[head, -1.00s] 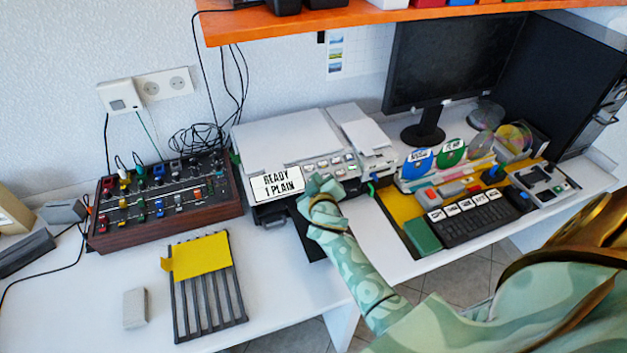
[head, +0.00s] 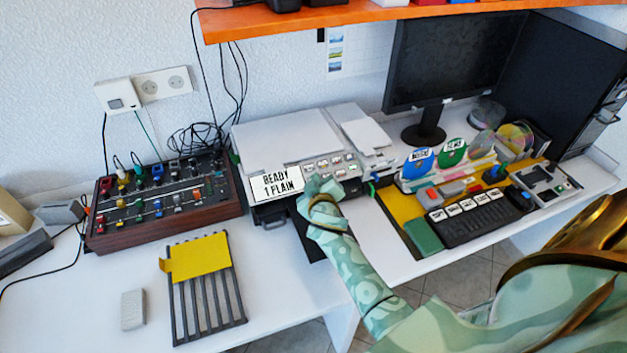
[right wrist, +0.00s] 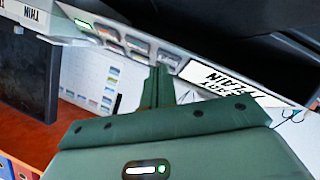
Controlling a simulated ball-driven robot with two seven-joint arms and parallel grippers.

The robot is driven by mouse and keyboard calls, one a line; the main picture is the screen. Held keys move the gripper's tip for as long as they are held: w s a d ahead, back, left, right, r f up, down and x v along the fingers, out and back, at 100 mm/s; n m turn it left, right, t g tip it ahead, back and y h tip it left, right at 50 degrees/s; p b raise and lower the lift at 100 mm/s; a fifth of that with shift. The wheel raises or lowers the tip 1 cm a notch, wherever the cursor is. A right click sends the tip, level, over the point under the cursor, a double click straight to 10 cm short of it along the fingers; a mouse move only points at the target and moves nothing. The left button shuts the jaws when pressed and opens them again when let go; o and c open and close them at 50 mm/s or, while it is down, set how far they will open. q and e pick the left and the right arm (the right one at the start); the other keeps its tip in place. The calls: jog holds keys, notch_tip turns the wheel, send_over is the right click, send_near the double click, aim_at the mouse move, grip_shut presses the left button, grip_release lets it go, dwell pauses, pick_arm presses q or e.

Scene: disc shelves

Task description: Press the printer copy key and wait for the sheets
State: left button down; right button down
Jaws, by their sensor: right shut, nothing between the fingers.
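The white printer (head: 270,135) stands on the desk by the wall. Its display plate (head: 277,184) reads "READY 1 PLAIN". A row of small keys (head: 336,164) lies beside the plate; their labels are too small to tell which is the copy key. My right gripper (head: 316,186) is at the printer's front edge, just below the keys. In the right wrist view its fingers (right wrist: 158,82) are shut and empty, with tips near the key row (right wrist: 110,38) and the display (right wrist: 235,82). I cannot tell whether they touch a key. My left gripper is out of view.
A mixer board (head: 165,200) and a black rack with a yellow sheet (head: 200,257) lie left of the printer. A keyboard (head: 480,218), a monitor (head: 450,60) and disc holders stand right. An orange shelf (head: 300,22) hangs above.

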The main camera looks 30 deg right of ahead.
jog(key=shift+w+f+b, duration=0.15)
jog(key=shift+f+b, duration=0.25)
jog(key=shift+r, duration=0.15)
dwell(0.5)
jog(key=shift+s+r+p, duration=0.4)
jog(key=shift+r+p, duration=0.25)
jog(key=shift+p, duration=0.1)
